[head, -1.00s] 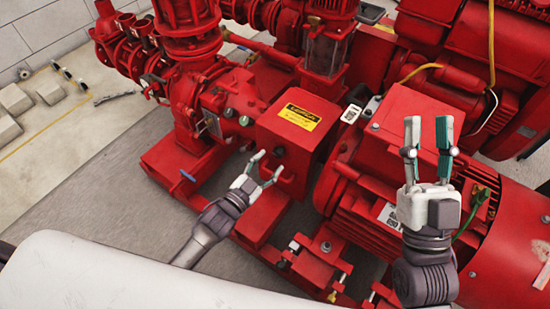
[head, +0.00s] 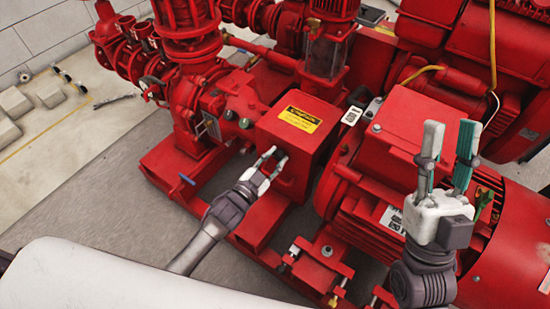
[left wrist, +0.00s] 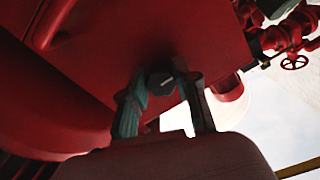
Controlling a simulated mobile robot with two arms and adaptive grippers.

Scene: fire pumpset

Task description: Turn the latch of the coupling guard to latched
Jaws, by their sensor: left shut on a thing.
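The coupling guard (head: 312,148) is a red box with a yellow caution label, in the middle of the head view. Its latch (left wrist: 161,83) shows in the left wrist view as a small dark knob with a light mark, on the red face between my fingertips. My left gripper (head: 273,162) is at the front face of the guard, shut on the latch. In the head view the fingers mostly hide the latch, and its exact angle is hard to tell. My right gripper (head: 450,142) is open and empty, raised in front of the red motor.
A red motor (head: 365,205) stands right of the guard, and a red pump with pipes (head: 190,70) stands left and behind. The grey floor (head: 100,205) at the left is clear.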

